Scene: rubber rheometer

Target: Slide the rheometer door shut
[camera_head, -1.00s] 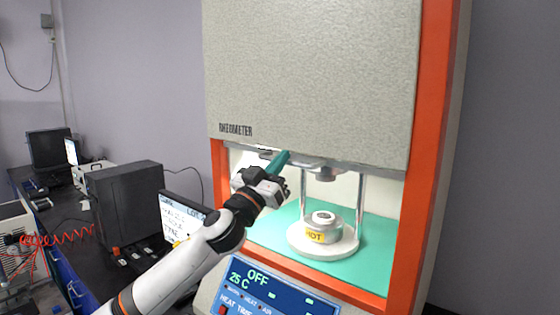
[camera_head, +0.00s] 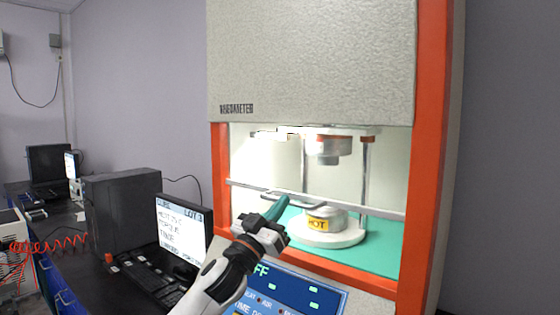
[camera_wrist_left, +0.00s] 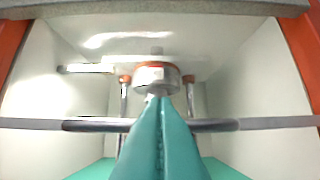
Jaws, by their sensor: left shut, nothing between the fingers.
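The rheometer (camera_head: 320,60) is a tall pale cabinet with an orange frame. Its door shows as a grey bottom rail (camera_head: 385,211) with a darker handle (camera_head: 318,204), crossing the chamber opening low down. A gap remains visible below the rail. The rail (camera_wrist_left: 280,122) and handle (camera_wrist_left: 90,125) also cross the left wrist view. My left gripper (camera_head: 279,205) has its teal fingers shut and empty, with the tips up at the handle. The fingers (camera_wrist_left: 165,130) overlap the handle's middle in the wrist view; I cannot tell whether they touch it. My right gripper is out of view.
Inside the chamber a round metal die marked HOT (camera_head: 318,224) stands on a white base, under an upper die (camera_head: 328,150). A control panel (camera_head: 300,290) is below the opening. A monitor (camera_head: 182,228) and black computer tower (camera_head: 120,210) stand at left.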

